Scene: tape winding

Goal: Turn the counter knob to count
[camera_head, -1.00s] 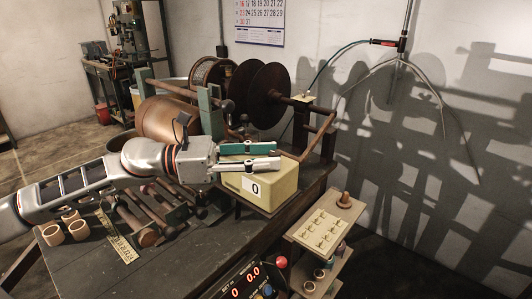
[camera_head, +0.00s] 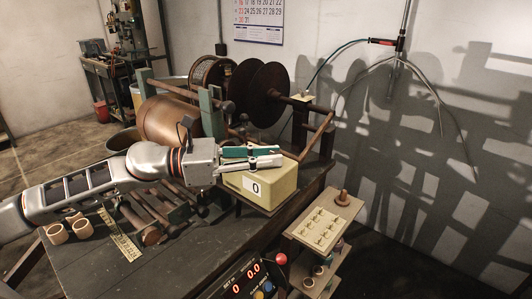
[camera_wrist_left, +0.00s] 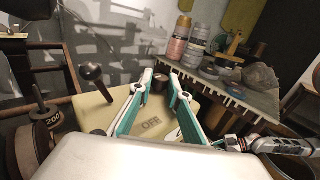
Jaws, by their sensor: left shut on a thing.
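The counter (camera_head: 275,182) is a cream box on the bench, with a white label reading 0 on its front. My left gripper (camera_head: 281,156), with green and pale fingers, reaches over its top from the left. In the left wrist view the box top (camera_wrist_left: 110,112) carries the letters OFF, and the dark round knob (camera_wrist_left: 160,83) sits between the fingertips. The left gripper is shut on this knob. What looks like my right gripper (camera_wrist_left: 228,143) shows at the right of the wrist view; its fingers are too unclear to judge.
Winding rollers and dark discs (camera_head: 268,92) stand behind the counter. Wooden rings (camera_head: 68,226) lie on the bench at left. A red-lit display (camera_head: 245,277) and a small rack with a peg panel (camera_head: 320,228) stand in front.

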